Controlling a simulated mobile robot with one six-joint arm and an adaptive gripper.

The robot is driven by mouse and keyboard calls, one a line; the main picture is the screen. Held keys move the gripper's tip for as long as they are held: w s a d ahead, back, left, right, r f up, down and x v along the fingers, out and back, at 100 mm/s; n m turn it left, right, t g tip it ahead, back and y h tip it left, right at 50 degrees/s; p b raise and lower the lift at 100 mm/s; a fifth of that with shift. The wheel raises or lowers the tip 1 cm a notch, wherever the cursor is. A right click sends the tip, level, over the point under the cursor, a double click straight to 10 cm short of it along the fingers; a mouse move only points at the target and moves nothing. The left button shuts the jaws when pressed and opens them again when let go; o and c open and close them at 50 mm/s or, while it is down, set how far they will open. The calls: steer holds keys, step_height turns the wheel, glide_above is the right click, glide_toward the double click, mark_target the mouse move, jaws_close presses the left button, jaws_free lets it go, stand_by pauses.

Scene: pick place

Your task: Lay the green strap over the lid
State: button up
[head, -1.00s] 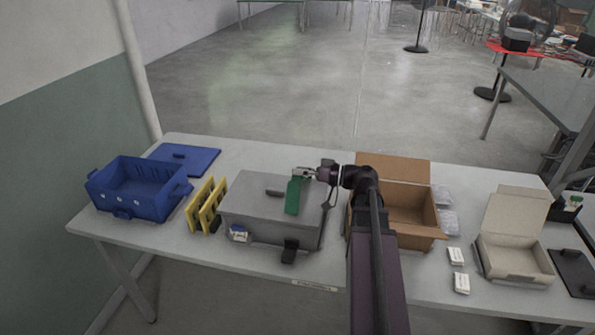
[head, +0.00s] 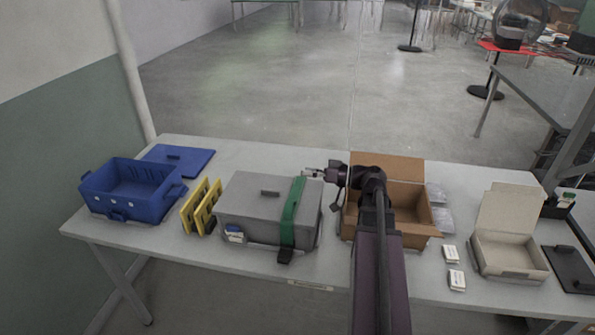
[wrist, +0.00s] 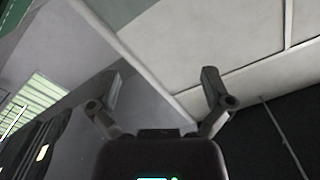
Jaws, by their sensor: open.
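The green strap (head: 292,208) lies across the lid (head: 245,187) of the grey box (head: 258,226), right of the lid's handle. It runs from the back edge over the top and down the front wall to a black buckle (head: 285,256). My gripper (head: 309,174) is above the box's back right corner, just right of the strap's far end and apart from it. In the wrist view my gripper (wrist: 160,76) has its two fingers spread with nothing between them. A bit of green shows at that view's top left corner. The box's back side is hidden in the head view.
Yellow racks (head: 201,208) and a blue crate (head: 105,205) with its blue lid (head: 180,159) stand to the left. An open cardboard box (head: 424,228) is close on the right, partly behind my arm. A white carton (head: 512,262) and small white boxes (head: 456,280) are farther right.

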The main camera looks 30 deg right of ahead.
steer(key=v, duration=0.8)
steer(key=shift+s+d, duration=0.2)
steer(key=shift+r, duration=0.1)
stand_by(0.4)
